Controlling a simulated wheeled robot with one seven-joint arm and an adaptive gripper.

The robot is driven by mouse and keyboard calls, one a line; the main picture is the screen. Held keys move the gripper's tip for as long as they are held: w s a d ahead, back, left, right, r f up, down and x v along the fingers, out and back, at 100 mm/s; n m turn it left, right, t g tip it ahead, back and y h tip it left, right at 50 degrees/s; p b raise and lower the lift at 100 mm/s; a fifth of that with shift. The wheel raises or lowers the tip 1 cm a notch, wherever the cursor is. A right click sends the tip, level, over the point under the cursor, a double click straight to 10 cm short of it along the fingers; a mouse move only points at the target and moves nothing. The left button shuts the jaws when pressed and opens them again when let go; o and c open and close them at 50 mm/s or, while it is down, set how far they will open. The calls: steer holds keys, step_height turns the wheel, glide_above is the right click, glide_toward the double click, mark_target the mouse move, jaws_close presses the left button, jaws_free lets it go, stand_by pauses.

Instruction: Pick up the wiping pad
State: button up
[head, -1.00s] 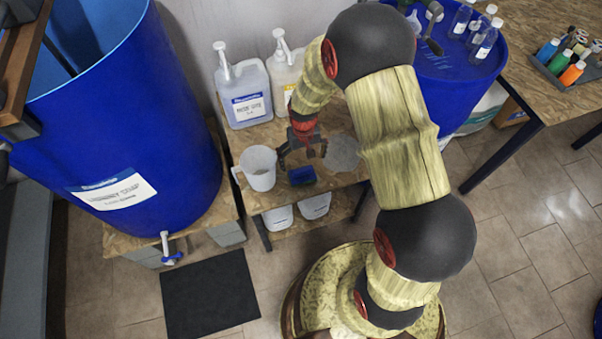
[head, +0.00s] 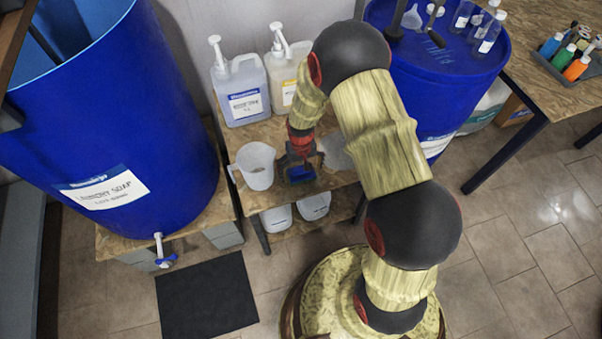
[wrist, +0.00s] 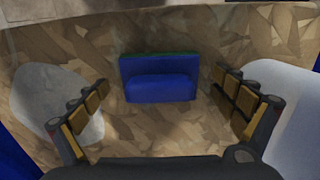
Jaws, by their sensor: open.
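The wiping pad (wrist: 160,80) is a blue block with a raised blue grip and a thin green edge. It lies on a small wooden table (head: 270,205). In the head view the pad (head: 299,174) shows just below my gripper and is partly covered by it. My gripper (head: 301,160) points down over the pad. In the wrist view my gripper (wrist: 163,100) is open, with one finger on each side of the pad and a gap on both sides. Nothing is between the fingers in contact with them.
A white jug (head: 257,166) stands close left of my gripper. A clear round item (head: 336,153) lies close right. Two pump canisters (head: 240,92) stand behind. A large blue drum (head: 120,120) is at left, another blue drum (head: 455,75) at right.

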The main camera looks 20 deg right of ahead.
steer(key=shift+c, duration=1.2)
steer(key=c, duration=1)
